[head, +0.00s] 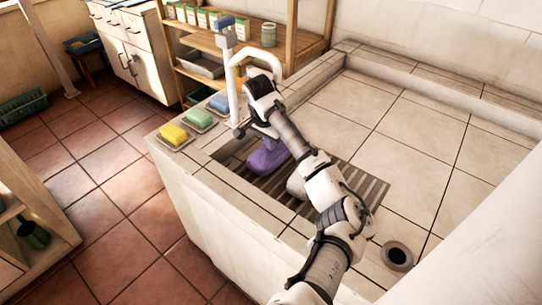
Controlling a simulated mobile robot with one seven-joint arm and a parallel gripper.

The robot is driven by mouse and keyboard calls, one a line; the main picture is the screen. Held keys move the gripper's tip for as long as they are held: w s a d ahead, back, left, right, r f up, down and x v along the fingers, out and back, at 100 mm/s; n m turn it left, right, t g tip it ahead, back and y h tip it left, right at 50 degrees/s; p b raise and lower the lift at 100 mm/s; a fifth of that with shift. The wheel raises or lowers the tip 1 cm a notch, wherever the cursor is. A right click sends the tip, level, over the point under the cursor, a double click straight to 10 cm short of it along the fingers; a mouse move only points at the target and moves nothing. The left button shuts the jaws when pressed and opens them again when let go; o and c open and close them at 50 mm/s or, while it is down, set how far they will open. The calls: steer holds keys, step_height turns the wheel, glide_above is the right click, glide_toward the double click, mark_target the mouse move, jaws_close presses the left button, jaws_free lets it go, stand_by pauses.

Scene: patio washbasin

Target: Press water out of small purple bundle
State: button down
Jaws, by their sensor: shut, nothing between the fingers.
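A small purple bundle (268,157) lies in the recessed basin on the dark slatted grate (365,188). My arm reaches over the basin from the bottom of the view, and its end bends down towards the bundle. My gripper (260,137) is shut with nothing between its fingers. It is just above or against the top of the bundle; I cannot tell whether they touch. The fingertips are mostly hidden by the arm, which also covers part of the grate. No water can be made out.
A white tap (232,85) stands at the basin's back left, close to my arm. Yellow (173,134), green (199,115) and blue (219,103) sponges lie on the left ledge. A round drain hole (397,256) is at lower right. The tiled counter at right is clear.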

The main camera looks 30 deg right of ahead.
steer(key=shift+a+f, duration=0.15)
steer(key=shift+f, duration=0.15)
steer(key=d+p+v, duration=0.1)
steer(key=p+v, duration=0.6)
steer(key=v, duration=0.1)
steer(key=shift+w+d+r, duration=0.3)
steer(key=shift+w+d, duration=0.05)
steer(key=shift+d, duration=0.05)
stand_by(0.3)
